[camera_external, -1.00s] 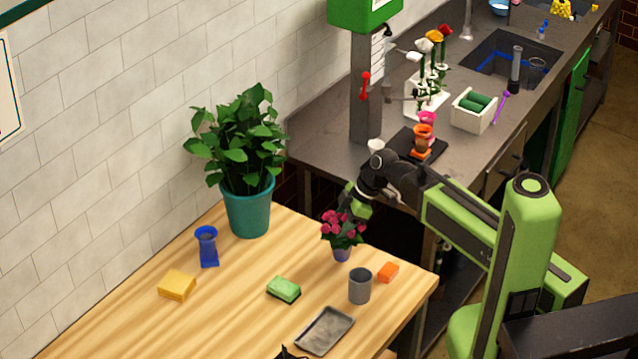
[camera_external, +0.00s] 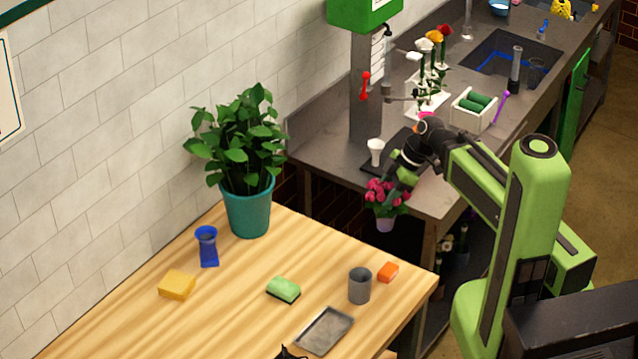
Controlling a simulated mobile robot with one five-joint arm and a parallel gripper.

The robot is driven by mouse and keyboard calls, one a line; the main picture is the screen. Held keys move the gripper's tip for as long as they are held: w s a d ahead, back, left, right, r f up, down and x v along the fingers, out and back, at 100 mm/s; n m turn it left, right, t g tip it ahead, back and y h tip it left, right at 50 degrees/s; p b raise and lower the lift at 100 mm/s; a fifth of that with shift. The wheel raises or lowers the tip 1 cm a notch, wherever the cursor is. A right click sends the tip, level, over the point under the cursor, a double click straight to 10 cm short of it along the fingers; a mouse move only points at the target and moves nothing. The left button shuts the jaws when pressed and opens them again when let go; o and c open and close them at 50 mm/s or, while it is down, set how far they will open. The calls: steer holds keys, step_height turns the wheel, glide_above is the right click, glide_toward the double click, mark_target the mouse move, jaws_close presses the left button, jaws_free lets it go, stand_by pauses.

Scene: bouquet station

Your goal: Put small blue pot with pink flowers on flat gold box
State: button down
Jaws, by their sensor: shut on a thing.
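The small pot with pink flowers (camera_external: 387,193) hangs upright in the air, its pot bluish-lilac. My gripper (camera_external: 403,179) is shut on it from the upper right; the flowers and leaves partly hide the fingertips. The pot appears past the far right edge of the wooden table, in front of the metal counter's side. A flat gold-yellow block (camera_external: 177,285), the only thing here that looks like the gold box, lies on the left part of the wooden table, well away from my gripper.
On the wooden table (camera_external: 120,325) stand a blue vase (camera_external: 207,246), a large potted plant (camera_external: 248,208), a green sponge (camera_external: 283,289), a grey cup (camera_external: 360,286), an orange block (camera_external: 388,272) and a grey tray (camera_external: 324,331). A white cup (camera_external: 376,151) stands on the counter (camera_external: 325,150).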

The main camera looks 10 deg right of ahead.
steer(key=s+a+r+n+g+p, duration=0.1)
steer(key=s+a+n, duration=0.15)
steer(key=a, duration=2.35)
steer(key=s+a+r+n+g+p, duration=0.1)
steer(key=s+a+r+n+g, duration=0.15)
steer(key=a, duration=2.45)
steer(key=shift+t+h, duration=0.3)
steer(key=shift+t, duration=0.15)
steer(key=f+b, duration=0.6)
steer(key=f, duration=0.1)
steer(key=f+b, duration=0.3)
steer(key=f, duration=0.1)
steer(key=shift+w+d+f+b, duration=0.15)
steer(key=shift+w+f+b, duration=0.05)
steer(key=shift+w+b, duration=0.2)
steer(key=shift+d+r, duration=0.1)
steer(key=shift+r, duration=0.1)
steer(key=shift+f, duration=0.15)
steer(key=c, duration=0.6)
jaws_free()
steer(key=shift+c, duration=0.2)
